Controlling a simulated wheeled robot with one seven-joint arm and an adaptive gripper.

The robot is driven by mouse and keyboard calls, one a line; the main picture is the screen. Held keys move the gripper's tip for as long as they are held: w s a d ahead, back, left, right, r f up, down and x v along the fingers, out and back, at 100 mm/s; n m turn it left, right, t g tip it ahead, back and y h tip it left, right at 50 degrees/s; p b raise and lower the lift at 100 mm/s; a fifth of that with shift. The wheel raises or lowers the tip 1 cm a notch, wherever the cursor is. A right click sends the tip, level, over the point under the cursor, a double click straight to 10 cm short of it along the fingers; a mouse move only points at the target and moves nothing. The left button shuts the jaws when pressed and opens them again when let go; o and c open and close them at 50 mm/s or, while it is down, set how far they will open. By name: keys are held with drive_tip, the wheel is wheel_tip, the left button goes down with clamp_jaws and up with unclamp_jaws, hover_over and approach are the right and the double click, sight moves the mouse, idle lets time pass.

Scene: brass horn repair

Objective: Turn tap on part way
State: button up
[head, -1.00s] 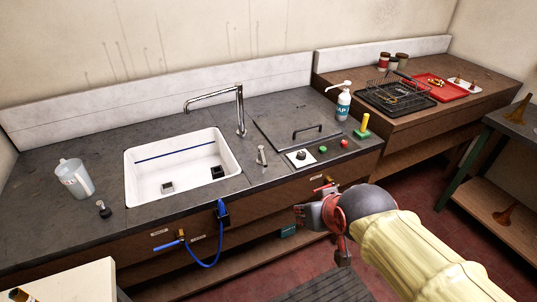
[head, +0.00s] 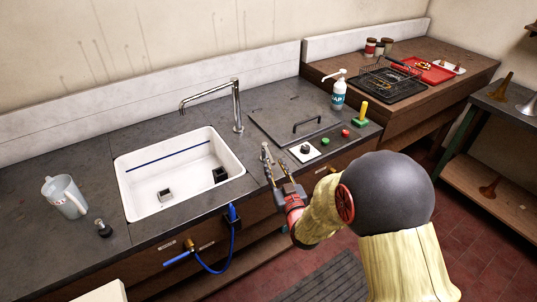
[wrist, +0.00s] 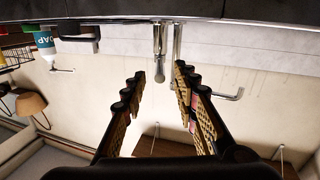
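The chrome tap spout (head: 238,108) rises behind the right end of the white sink (head: 122,180) and bends left over it. A short metal tap lever (head: 265,151) stands upright on the counter right of the sink. My gripper (head: 277,170) is open at the counter's front edge, close in front of the lever, its fingers pointing towards it. In the wrist view, which looks upside down, the lever (wrist: 160,45) lies ahead, between the two open fingers (wrist: 160,72). I see no clear contact. The spout also shows in the wrist view (wrist: 220,93). No water is visible.
A white panel with a black knob (head: 305,149), a green button (head: 325,141) and a red button (head: 345,133) lie right of the lever. A soap bottle (head: 338,95) stands behind. A jug (head: 66,197) stands left of the sink. A blue hose (head: 232,235) hangs at the front.

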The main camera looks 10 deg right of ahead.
sight(269, 152)
drive_tip(key=shift+w+a+b, duration=0.15)
drive_tip(key=shift+w+b, duration=0.8)
drive_tip(key=shift+w, duration=2.9)
drive_tip(key=shift+c, duration=1.2)
clamp_jaws()
drive_tip(key=shift+f, duration=0.1)
